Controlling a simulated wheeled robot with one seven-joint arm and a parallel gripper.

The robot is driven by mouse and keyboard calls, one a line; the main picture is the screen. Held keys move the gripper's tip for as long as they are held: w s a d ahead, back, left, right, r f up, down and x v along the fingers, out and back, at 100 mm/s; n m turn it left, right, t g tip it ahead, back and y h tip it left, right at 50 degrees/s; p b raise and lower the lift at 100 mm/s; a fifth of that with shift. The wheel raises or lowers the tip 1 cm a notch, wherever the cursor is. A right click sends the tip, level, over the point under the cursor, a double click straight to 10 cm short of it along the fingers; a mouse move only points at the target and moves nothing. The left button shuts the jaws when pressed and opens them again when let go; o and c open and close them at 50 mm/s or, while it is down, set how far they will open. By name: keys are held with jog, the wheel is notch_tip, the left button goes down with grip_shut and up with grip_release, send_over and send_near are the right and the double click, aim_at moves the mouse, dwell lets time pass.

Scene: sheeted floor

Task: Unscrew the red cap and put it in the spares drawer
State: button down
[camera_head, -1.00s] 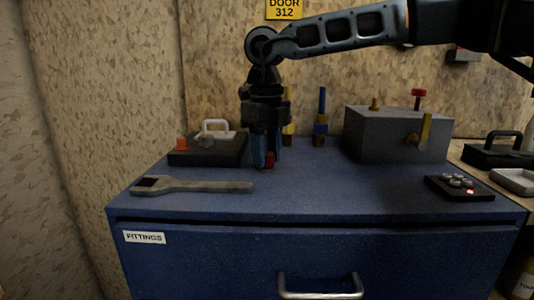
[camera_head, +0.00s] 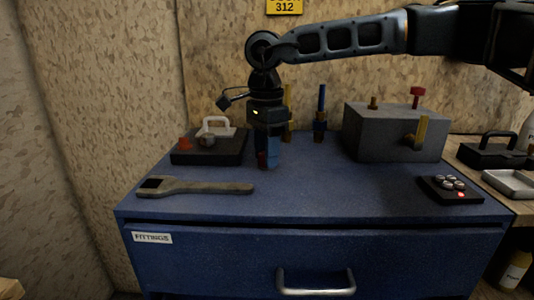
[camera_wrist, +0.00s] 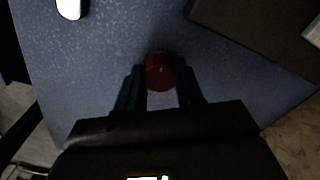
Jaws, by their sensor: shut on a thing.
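My gripper (camera_head: 267,160) points straight down over the blue cabinet top. It is shut on a small red round cap (camera_wrist: 159,72), which shows between the two blue fingertips in the wrist view. The one drawer (camera_head: 225,262) whose label I can read is marked FITTINGS and is closed, with a metal handle (camera_head: 316,284). No drawer marked spares is in view.
A wrench (camera_head: 195,187) lies at the front left. A black box with a white handle (camera_head: 208,147) stands behind it. A grey box with knobs (camera_head: 395,132) stands at the back right, and a black button pad (camera_head: 451,190) at the front right. The front middle is clear.

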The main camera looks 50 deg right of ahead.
jog(key=shift+n, duration=0.7)
jog(key=c, duration=0.6)
grip_release()
jog(key=shift+c, duration=0.2)
jog(key=shift+c, duration=0.7)
